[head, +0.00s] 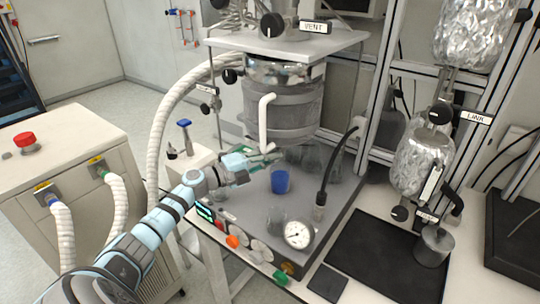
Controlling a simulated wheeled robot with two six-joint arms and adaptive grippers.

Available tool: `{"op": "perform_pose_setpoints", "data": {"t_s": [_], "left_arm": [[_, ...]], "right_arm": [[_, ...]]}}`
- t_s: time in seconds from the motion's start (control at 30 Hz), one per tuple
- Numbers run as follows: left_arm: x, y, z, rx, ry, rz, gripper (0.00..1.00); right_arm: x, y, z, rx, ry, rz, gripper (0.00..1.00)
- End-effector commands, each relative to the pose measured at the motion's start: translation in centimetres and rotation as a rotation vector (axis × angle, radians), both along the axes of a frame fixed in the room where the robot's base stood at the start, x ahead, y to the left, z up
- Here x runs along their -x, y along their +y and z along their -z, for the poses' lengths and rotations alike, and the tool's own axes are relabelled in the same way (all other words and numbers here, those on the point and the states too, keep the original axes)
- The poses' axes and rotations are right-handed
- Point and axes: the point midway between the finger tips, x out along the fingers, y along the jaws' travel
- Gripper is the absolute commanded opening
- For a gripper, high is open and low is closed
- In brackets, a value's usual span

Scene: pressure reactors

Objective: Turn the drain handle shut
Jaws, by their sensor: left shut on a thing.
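The grey jacketed reactor vessel (283,105) hangs under a white shelf. A white bent pipe (264,120) stands at its front. My left gripper (266,156) is at the drain under the vessel, near the lower end of this pipe. It is shut on what appears to be the drain handle, which the fingers mostly hide. I cannot tell the handle's angle. A beaker with blue liquid (280,182) stands on the grey deck just below and right of the gripper. My right gripper is not in view.
A round gauge (298,234) and coloured knobs line the deck's front. A black hose (331,168) rises right of the beaker. A thick white hose (160,135) curves behind my left arm. The black mat (388,258) is mostly bare.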

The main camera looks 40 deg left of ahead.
Motion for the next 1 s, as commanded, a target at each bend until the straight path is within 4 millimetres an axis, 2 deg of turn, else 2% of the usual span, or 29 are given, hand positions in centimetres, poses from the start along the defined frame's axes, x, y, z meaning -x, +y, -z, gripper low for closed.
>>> {"op": "perform_pose_setpoints", "data": {"t_s": [0.47, 0.5, 0.63, 0.9, 1.0], "left_arm": [[-0.06, 0.07, -0.15, -0.019, -0.003, -0.003, 0.00], [-0.06, 0.08, -0.15, -0.019, -0.003, -0.003, 0.12], [-0.05, 0.05, -0.12, -0.018, -0.003, -0.002, 0.31], [0.01, 0.05, -0.05, -0.018, -0.002, -0.001, 0.31], [0.64, 0.32, 0.07, -0.019, 0.000, -0.002, 0.31]], "right_arm": [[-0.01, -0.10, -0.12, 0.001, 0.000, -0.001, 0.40], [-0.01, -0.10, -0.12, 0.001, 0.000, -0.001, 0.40], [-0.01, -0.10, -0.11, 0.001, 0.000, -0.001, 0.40], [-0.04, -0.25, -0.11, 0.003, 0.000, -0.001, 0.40], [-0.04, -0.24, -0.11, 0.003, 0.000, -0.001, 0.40]]}}
